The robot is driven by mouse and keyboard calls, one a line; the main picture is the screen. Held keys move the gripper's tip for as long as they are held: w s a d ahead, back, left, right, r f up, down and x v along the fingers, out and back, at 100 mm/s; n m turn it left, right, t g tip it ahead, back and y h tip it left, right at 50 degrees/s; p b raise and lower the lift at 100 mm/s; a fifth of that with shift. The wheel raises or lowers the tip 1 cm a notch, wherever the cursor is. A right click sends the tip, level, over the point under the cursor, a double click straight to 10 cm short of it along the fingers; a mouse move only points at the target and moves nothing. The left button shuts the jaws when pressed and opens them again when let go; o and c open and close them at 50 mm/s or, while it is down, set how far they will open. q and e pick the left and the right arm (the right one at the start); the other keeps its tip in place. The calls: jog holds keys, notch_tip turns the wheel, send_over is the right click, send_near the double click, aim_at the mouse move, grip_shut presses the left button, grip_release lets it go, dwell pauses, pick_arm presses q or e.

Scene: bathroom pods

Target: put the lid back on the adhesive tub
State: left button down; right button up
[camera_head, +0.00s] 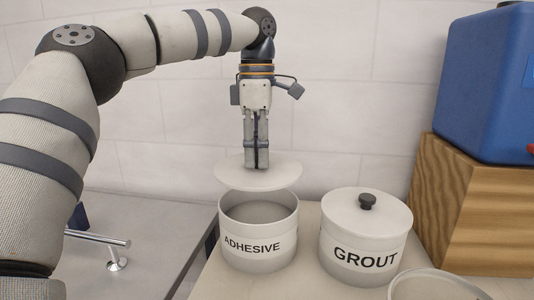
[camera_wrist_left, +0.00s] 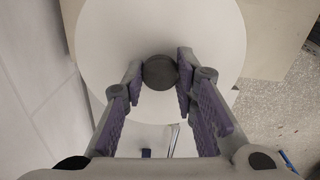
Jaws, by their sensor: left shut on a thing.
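The adhesive tub (camera_head: 259,249) is a white round tub labelled ADHESIVE, standing open on the light surface in the head view. The lid (camera_head: 232,175) is a flat white disc held roughly level just above the tub's rim, with a gap at the front. It also fills much of the left wrist view (camera_wrist_left: 115,45), where it hides the tub. My left gripper (camera_head: 257,166) points down and is shut on the lid's dark knob (camera_wrist_left: 159,73), one finger on each side. My right gripper is in neither view.
A grout tub (camera_head: 365,245) with its lid on stands close to the right of the adhesive tub. An open round container (camera_head: 435,288) is at the bottom right edge. A blue box (camera_head: 485,85) sits on a wooden block (camera_head: 470,220) at the right. A tiled wall (camera_head: 340,110) is behind.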

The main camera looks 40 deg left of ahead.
pick_arm(q)
jog(key=shift+s+d+f, duration=0.1)
jog(key=shift+f, duration=2.85)
jog(key=shift+f, duration=0.15)
jog(key=c, duration=0.7)
grip_release()
jog(key=shift+r, duration=3.5)
